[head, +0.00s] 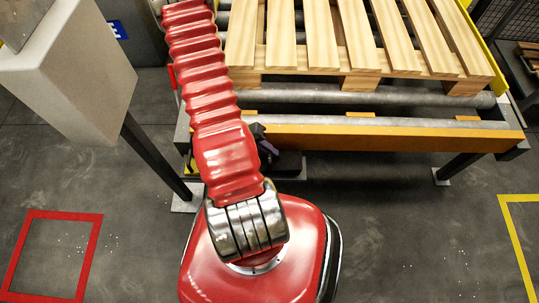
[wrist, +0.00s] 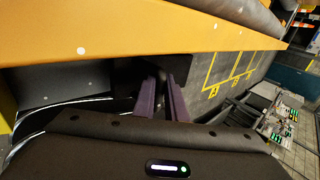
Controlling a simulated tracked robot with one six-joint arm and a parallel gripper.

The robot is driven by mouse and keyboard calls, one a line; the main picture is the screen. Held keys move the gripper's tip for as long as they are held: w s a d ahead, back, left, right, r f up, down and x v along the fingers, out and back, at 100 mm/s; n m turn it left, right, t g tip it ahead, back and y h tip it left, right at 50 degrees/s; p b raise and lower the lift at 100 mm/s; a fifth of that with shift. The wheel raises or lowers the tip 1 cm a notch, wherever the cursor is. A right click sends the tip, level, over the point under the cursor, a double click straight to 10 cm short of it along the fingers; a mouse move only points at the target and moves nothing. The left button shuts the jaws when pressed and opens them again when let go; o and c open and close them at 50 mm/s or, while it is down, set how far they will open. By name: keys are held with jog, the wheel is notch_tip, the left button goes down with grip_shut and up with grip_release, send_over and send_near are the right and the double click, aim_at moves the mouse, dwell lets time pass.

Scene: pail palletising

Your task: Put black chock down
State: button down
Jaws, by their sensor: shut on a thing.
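My gripper (wrist: 163,82) shows in the wrist view as two purple fingers, closed on a dark thing between them, which I take to be the black chock; little of it can be made out. In the head view my gripper (head: 266,147) is mostly hidden behind my red arm, just below the conveyor's orange front rail. A dark shape (head: 290,165) sits beside it under the rail; I cannot tell whether it is the chock or part of my gripper.
A red floor square (head: 50,257) and a yellow floor marking (head: 519,245) lie on open floor.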

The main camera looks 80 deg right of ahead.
aim_at(275, 159)
jog(key=shift+f, duration=1.5)
jog(key=c, duration=1.8)
grip_release()
jog(key=shift+r, duration=0.1)
jog(key=v, duration=1.2)
jog(key=shift+w, duration=0.1)
